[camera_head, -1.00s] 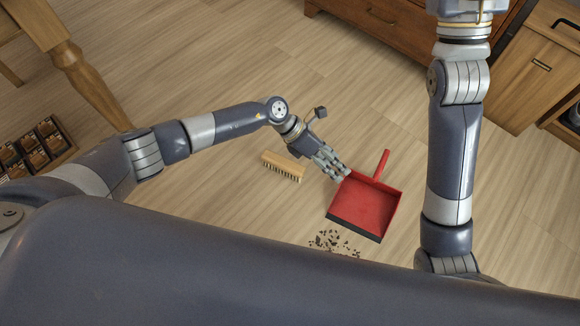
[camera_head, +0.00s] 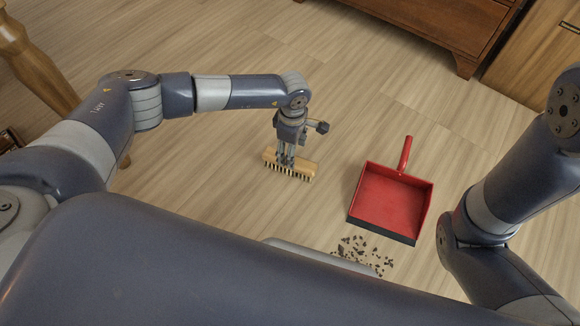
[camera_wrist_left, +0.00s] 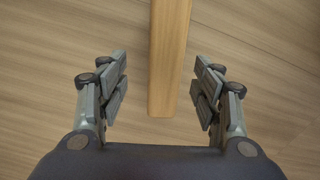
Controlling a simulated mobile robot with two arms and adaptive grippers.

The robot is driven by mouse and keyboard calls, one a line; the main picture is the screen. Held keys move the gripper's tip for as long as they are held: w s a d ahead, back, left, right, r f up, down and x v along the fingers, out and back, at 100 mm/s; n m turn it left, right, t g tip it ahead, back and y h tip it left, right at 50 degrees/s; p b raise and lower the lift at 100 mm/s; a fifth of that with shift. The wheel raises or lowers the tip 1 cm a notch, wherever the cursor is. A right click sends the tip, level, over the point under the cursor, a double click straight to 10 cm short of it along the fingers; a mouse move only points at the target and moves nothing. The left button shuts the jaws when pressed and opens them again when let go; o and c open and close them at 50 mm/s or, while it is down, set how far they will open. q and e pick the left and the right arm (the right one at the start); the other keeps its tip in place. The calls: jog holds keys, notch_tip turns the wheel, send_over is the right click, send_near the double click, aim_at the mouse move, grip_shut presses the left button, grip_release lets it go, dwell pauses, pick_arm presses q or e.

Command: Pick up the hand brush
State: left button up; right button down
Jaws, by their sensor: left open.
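The hand brush (camera_head: 302,169) lies on the wooden floor, with a tan wooden back and dark bristles along its lower edge. In the left wrist view its wooden back (camera_wrist_left: 170,55) runs from the top edge to an end between my fingers. My left gripper (camera_head: 286,160) points down over the left part of the brush. In the left wrist view the left gripper (camera_wrist_left: 161,85) is open, one finger on each side of the wood with a gap on both sides. My right arm shows at the right, but its gripper is out of view.
A red dustpan (camera_head: 392,200) lies on the floor right of the brush, handle pointing away. Dark debris (camera_head: 362,254) is scattered below it. A wooden cabinet (camera_head: 440,25) stands at the top right. A wooden table leg (camera_head: 35,60) is at the left.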

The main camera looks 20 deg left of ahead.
pick_arm(q)
jog(key=shift+s+a+f+b, duration=0.1)
jog(key=shift+s+f+b, duration=0.1)
jog(key=shift+f+b, duration=1.25)
jog(key=shift+s+a+f+b, duration=0.1)
jog(key=shift+s+f+b, duration=0.05)
jog(key=shift+f+b, duration=1.3)
jog(key=shift+f+p, duration=0.2)
jog(key=shift+p, duration=0.2)
jog(key=c, duration=1.2)
